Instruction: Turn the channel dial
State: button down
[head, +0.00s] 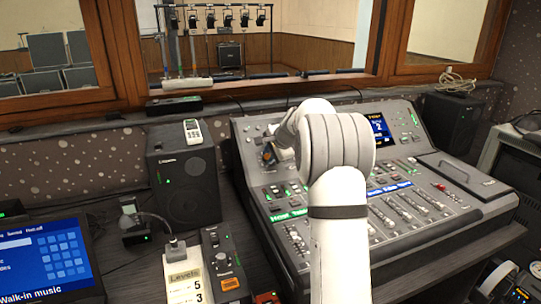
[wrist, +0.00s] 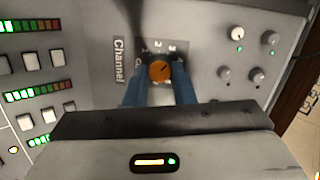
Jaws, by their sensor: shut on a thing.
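The channel dial (wrist: 159,71) is a round orange knob with a dark pointer line, on the grey mixing console (head: 245,137). In the wrist view the pointer slants toward the upper right. Rotated position numbers are printed around the dial, partly hidden by the fingers. The label "Channel" (wrist: 118,60) reads sideways to its left. My gripper (wrist: 160,86) has its two blue fingers on either side of the dial and is shut on it. In the head view my gripper (head: 269,154) is at the console's upper left, and my arm hides much of the console's middle.
Small knobs (wrist: 238,34) stand to the right of the dial, and lit meters with white buttons (wrist: 56,59) to the left. The console has faders (head: 400,208) and a screen (head: 380,130). A black speaker (head: 184,172) stands close to the console's left side.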

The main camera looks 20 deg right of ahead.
jog(key=m+p, duration=0.1)
jog(key=m, duration=0.2)
jog(key=shift+s+a+m+p, duration=0.1)
jog(key=shift+m+p, duration=0.25)
jog(key=shift+m, duration=0.05)
jog(key=m+t+p, duration=0.1)
jog(key=m+p, duration=0.1)
jog(key=m, duration=0.2)
jog(key=shift+a+m, duration=0.1)
jog(key=shift+m, duration=0.3)
jog(key=m+p, duration=0.1)
jog(key=m, duration=0.2)
jog(key=shift+m+t, duration=0.3)
jog(key=shift+a+m+h+p, duration=0.1)
jog(key=shift+m+h+p, duration=0.6)
jog(key=shift+m, duration=1.2)
jog(key=c, duration=1.7)
grip_release()
jog(key=o, duration=0.5)
jog(key=shift+f, duration=0.1)
